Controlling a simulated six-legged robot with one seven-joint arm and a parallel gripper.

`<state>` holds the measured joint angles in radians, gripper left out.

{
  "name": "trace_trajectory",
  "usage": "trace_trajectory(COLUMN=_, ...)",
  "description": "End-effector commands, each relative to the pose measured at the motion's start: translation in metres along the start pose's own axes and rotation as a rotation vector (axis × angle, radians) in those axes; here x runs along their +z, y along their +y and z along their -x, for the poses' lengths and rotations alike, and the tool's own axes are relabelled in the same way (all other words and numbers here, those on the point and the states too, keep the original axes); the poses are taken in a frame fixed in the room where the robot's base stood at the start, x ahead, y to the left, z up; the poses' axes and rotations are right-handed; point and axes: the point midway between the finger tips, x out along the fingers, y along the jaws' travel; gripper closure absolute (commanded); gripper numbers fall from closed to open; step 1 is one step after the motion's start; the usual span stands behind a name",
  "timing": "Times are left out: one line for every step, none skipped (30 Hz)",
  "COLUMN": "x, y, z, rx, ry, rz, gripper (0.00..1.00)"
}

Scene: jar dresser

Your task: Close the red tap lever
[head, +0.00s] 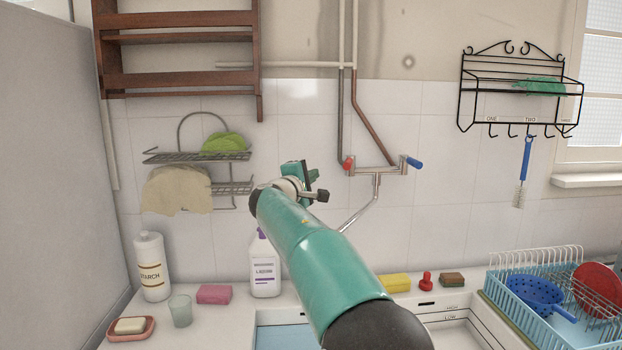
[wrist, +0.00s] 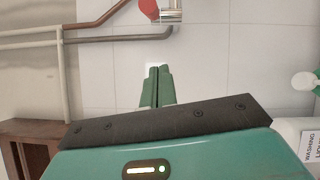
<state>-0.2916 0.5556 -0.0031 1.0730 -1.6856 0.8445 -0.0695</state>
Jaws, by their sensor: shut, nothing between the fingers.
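The red tap lever (head: 347,163) is at the left end of the wall-mounted metal tap (head: 375,171), with a blue lever (head: 414,163) at the right end. In the wrist view the red lever (wrist: 150,9) is at the top edge, partly cut off, beside the metal tap body (wrist: 171,10). My gripper (wrist: 158,72) is shut and empty, its green fingers together and pointing towards the lever with a gap between. In the head view my gripper (head: 312,174) is just left of the red lever; its fingertips are hard to make out there.
Pipes (head: 341,110) run up the wall above the tap. A wire rack (head: 232,187) with cloths hangs to the left, below a wooden shelf (head: 180,79). A dish rack (head: 516,318) stands at right.

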Motion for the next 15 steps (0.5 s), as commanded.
trace_trajectory(x=0.001, y=-0.002, z=-0.011, rx=-0.002, ry=-0.003, rz=-0.001, gripper=1.00)
trace_trajectory(x=0.001, y=-0.001, z=-0.016, rx=-0.001, ry=-0.003, rz=-0.002, gripper=1.00)
trace_trajectory(x=0.000, y=-0.001, z=-0.022, rx=-0.001, ry=-0.002, rz=0.000, gripper=1.00)
trace_trajectory(x=0.001, y=-0.001, z=-0.026, rx=-0.001, ry=-0.002, rz=-0.001, gripper=1.00)
trace_trajectory(x=0.001, y=-0.001, z=-0.030, rx=-0.001, ry=-0.002, rz=-0.001, gripper=1.00)
trace_trajectory(x=0.001, y=-0.001, z=-0.035, rx=-0.001, ry=-0.001, rz=0.000, gripper=1.00)
trace_trajectory(x=0.001, y=-0.001, z=-0.038, rx=-0.001, ry=-0.001, rz=-0.001, gripper=1.00)
trace_trajectory(x=0.000, y=-0.001, z=-0.041, rx=-0.001, ry=0.000, rz=-0.002, gripper=1.00)
trace_trajectory(x=0.000, y=-0.001, z=-0.044, rx=-0.002, ry=0.000, rz=0.000, gripper=1.00)
trace_trajectory(x=0.000, y=-0.001, z=-0.047, rx=-0.001, ry=-0.001, rz=-0.001, gripper=1.00)
trace_trajectory(x=0.000, y=-0.001, z=-0.049, rx=-0.001, ry=-0.001, rz=-0.001, gripper=1.00)
trace_trajectory(x=0.000, y=-0.001, z=-0.053, rx=-0.001, ry=0.000, rz=-0.001, gripper=1.00)
trace_trajectory(x=0.000, y=-0.001, z=-0.055, rx=-0.001, ry=0.000, rz=0.000, gripper=1.00)
trace_trajectory(x=0.000, y=-0.001, z=-0.057, rx=-0.001, ry=-0.001, rz=0.000, gripper=1.00)
trace_trajectory(x=0.001, y=-0.001, z=-0.061, rx=-0.001, ry=-0.001, rz=-0.001, gripper=1.00)
